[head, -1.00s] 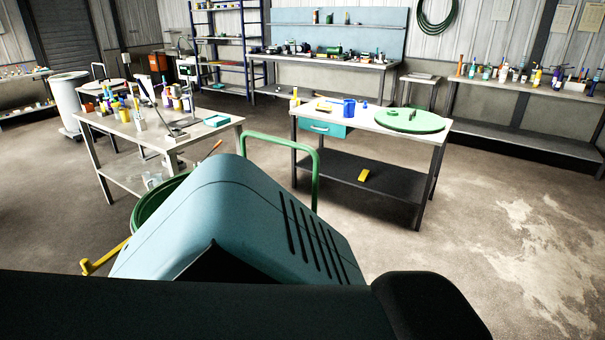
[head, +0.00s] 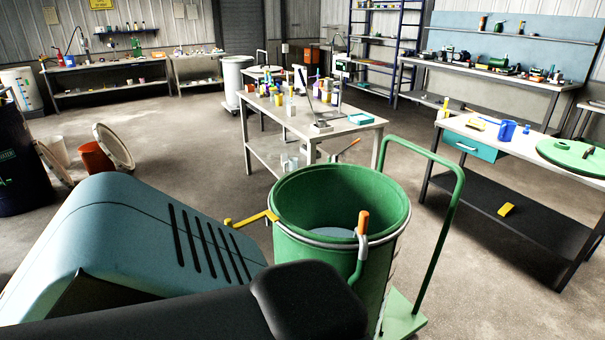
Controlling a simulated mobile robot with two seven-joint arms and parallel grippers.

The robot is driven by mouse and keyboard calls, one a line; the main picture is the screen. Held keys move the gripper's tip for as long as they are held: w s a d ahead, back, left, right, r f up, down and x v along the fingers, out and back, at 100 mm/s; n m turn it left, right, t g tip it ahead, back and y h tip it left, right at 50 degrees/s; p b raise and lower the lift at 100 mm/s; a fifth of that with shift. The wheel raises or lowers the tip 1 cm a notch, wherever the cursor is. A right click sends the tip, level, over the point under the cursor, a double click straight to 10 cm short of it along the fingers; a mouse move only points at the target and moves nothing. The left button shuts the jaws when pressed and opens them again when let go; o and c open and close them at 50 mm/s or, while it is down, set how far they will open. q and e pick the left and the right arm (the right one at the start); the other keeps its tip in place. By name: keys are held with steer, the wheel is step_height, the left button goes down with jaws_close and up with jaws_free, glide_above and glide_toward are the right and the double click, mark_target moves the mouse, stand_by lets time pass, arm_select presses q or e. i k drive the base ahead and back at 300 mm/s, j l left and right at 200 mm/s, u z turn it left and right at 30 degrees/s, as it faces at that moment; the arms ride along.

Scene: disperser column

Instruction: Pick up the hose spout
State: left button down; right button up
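I cannot pick out a hose spout for certain in this view. An open green drum (head: 335,203) stands in front of me, with a pale surface (head: 330,232) low inside it. A bent metal lever with an orange end (head: 362,228) stands up at the drum's near right rim, by a grey ring around the drum. A yellow-ended bar (head: 252,219) meets the drum's left side. Neither of my grippers is in view.
A teal slotted housing (head: 135,235) and a dark beam (head: 190,315) block the lower left. A green trolley handle (head: 450,210) rises right of the drum. A cluttered table (head: 345,127) stands behind. A workbench (head: 455,120) is at the right. Open floor lies between.

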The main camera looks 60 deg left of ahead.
mark_target(360, 232)
steer(key=u, duration=1.6)
steer(key=i+j+z, duration=0.25)
steer(key=j+z, duration=0.25)
steer(key=j, duration=0.75)
steer(key=j+z, duration=0.45)
steer(key=j, duration=0.8)
steer(key=i+j, duration=0.1)
steer(key=i, duration=0.3)
